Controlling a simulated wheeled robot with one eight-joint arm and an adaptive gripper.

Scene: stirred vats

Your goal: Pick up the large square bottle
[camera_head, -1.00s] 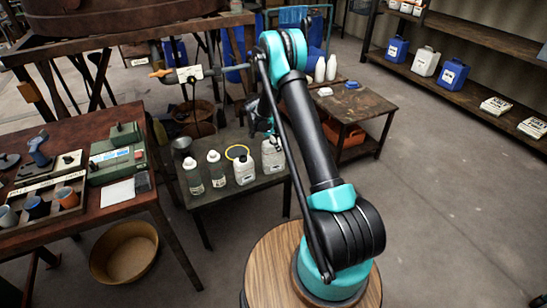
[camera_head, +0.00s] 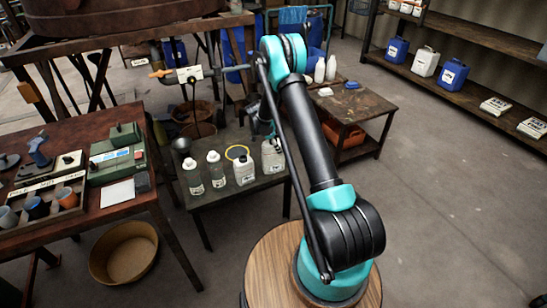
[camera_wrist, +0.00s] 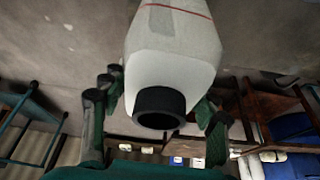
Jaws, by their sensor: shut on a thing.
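The large square bottle (camera_head: 272,156) is white with a dark cap and is at the right end of the row on the low dark table (camera_head: 232,186). In the wrist view its pale body (camera_wrist: 172,55) and black cap fill the upper middle, close to the camera. My gripper (camera_wrist: 155,115) has its dark fingers on both sides of the bottle, shut on it near its capped end. In the head view my arm partly hides the gripper and the bottle's right side. I cannot tell whether the bottle's base touches the table.
A smaller white bottle (camera_head: 243,170) with a dark cap stands just left. Two clear bottles with white caps (camera_head: 214,169) stand further left. A yellow ring (camera_head: 237,153) lies behind them. A steel cup (camera_head: 181,146) is at the table's back left. Another small table (camera_head: 352,108) stands behind right.

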